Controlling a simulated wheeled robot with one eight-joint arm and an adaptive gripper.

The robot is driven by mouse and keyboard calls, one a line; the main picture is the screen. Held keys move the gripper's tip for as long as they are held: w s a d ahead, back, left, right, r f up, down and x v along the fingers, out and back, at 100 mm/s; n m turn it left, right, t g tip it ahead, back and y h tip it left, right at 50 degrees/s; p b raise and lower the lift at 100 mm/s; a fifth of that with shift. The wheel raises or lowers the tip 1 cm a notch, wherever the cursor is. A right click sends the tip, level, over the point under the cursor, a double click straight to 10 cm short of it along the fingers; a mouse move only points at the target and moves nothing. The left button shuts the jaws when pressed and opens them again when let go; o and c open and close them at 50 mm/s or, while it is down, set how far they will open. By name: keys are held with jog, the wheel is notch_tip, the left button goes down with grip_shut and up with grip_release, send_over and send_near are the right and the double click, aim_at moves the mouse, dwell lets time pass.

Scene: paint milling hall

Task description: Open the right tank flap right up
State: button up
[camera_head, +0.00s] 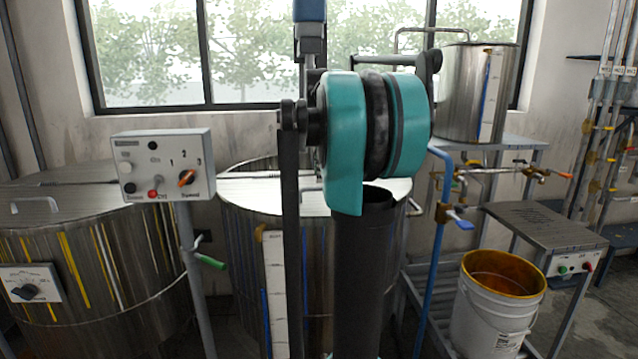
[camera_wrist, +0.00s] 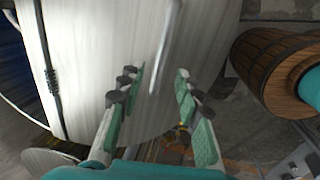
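The right tank (camera_head: 238,225) is a steel drum in the middle of the head view, largely hidden behind my arm. Its pale top (camera_head: 262,188) shows on both sides of the arm; how far the flap stands open cannot be judged there. In the wrist view a pale metal panel, seemingly the flap (camera_wrist: 95,70), fills the upper left, with a dark hinge-like rod along its left side. A slim bar handle (camera_wrist: 168,42) runs down to between my fingertips. My gripper (camera_wrist: 161,75) is open, one finger on each side of the bar, with no clear contact. The head view hides my gripper.
Another steel tank (camera_head: 95,260) with a handled lid stands left. A control box (camera_head: 162,165) on a post stands between the tanks. At right are a blue pipe with valves, a white bucket (camera_head: 490,315) and a steel pot (camera_head: 465,95) on a stand.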

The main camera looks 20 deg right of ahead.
jog(key=shift+w+d+f, duration=0.1)
jog(key=shift+w+f, duration=0.1)
jog(key=shift+f, duration=0.8)
jog(key=shift+w+f, duration=0.2)
jog(key=shift+f, duration=0.8)
grip_shut()
